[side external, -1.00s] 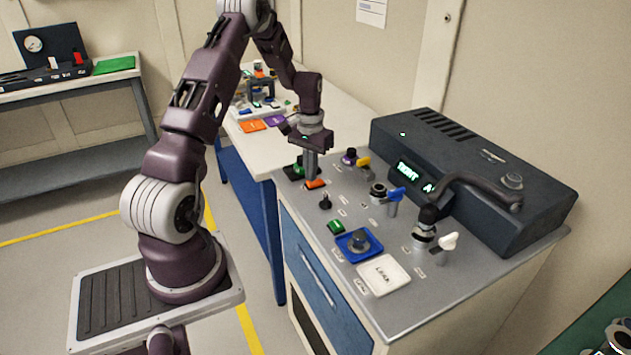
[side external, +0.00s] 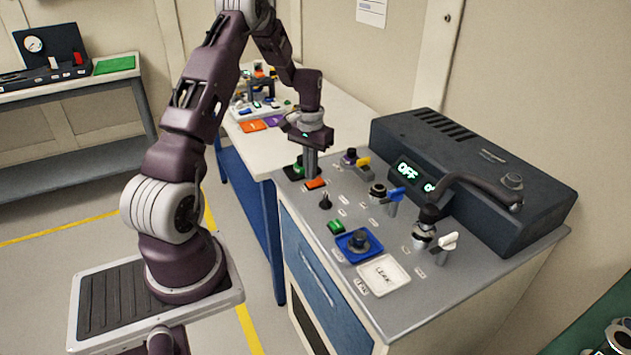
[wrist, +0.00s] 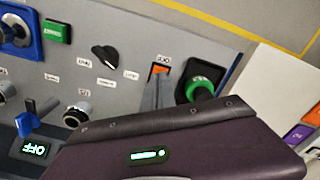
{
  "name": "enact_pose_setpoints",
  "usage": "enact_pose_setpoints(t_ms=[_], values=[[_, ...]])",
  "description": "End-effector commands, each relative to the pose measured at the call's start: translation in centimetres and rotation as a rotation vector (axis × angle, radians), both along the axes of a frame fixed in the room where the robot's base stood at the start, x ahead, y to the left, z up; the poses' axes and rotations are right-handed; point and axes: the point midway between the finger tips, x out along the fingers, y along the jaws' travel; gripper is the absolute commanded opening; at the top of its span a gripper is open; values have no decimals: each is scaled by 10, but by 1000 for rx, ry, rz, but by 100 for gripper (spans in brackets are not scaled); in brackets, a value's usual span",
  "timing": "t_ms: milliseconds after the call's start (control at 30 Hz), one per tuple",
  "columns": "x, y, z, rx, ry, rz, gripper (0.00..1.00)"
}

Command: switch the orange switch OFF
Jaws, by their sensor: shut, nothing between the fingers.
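The orange switch (side external: 316,183) is a small rocker on the grey panel (side external: 400,300), near its far left edge. My gripper (side external: 311,172) is shut and empty, pointing down with its tips right at the switch; I cannot tell whether they touch it. In the wrist view the orange switch (wrist: 159,70) shows just beyond the fingertips (wrist: 157,82), partly hidden by them. The display (side external: 408,172) on the dark box reads "OFF", and a display in the wrist view (wrist: 36,149) also reads "OFF".
A green knob (wrist: 200,86) stands close beside the switch. A black knob (side external: 325,201), a green button (side external: 336,226), a blue-based knob (side external: 359,241) and blue-handled valve (side external: 396,194) share the panel. The dark box (side external: 480,180) stands behind. Space above the panel's front is clear.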

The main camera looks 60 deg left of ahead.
Motion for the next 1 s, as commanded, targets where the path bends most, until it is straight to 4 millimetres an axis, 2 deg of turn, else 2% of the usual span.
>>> enact_pose_setpoints(t_ms=[433, 833, 867, 933, 967, 1000], values=[[0, 0, 46, 1, -2, 0, 0], [1, -3, 56, 3, -3, -4, 0], [2, -7, 62, 7, -9, -11, 0], [6, -30, 90, 28, -35, -45, 0], [7, -46, 107, 42, -52, -67, 0], [5, -72, 133, 60, -81, -104, 0]])
